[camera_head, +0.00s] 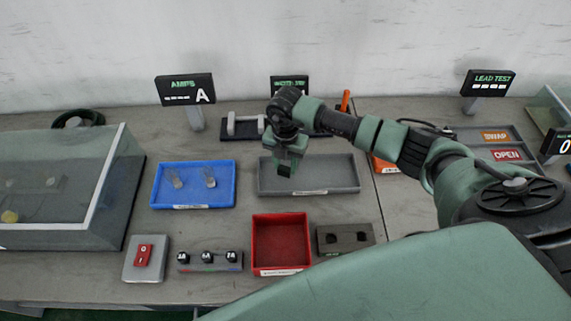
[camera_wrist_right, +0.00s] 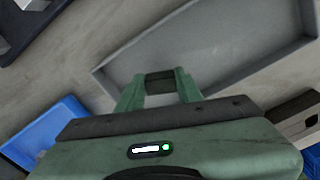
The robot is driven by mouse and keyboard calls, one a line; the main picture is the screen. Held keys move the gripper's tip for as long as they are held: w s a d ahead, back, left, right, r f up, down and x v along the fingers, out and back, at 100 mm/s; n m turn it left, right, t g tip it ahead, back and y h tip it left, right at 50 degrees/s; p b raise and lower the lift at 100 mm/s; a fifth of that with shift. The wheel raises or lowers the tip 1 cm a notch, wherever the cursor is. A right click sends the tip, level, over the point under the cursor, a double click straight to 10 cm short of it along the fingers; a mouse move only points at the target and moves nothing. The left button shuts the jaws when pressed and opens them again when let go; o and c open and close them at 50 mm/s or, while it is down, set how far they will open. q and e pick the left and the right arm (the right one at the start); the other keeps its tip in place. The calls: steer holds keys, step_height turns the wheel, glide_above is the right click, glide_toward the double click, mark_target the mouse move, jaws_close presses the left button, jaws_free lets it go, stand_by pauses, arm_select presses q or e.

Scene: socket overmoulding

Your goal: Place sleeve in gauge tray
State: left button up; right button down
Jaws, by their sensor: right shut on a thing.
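My right gripper (camera_head: 286,168) hangs over the grey tray (camera_head: 338,187), near its left part, fingers pointing down. It is shut on a small dark piece, taken to be the sleeve (camera_head: 285,171); the fingers hide part of it. In the right wrist view the dark sleeve (camera_wrist_right: 160,82) shows between the two green fingers of the gripper (camera_wrist_right: 160,85), with the bare grey tray floor (camera_wrist_right: 215,45) beyond. The grey tray looks empty; its label is too small to read, so I cannot tell whether it is the gauge tray. My left gripper is not in view.
A blue tray (camera_head: 158,188) with two clear pieces stands left. In front are a red bin (camera_head: 281,238), a dark block with two holes (camera_head: 345,239), a knob panel (camera_head: 210,261) and a red switch (camera_head: 144,252). A clear-walled box (camera_head: 60,200) stands far left.

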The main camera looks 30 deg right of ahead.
steer(key=shift+f, duration=0.7)
steer(key=shift+f, duration=0.2)
steer(key=c, duration=0.9)
jaws_free()
steer(key=shift+c, duration=0.2)
steer(key=shift+r, duration=0.15)
steer(key=shift+r, duration=0.2)
step_height(320, 180, up, 12)
steer(key=b, duration=0.3)
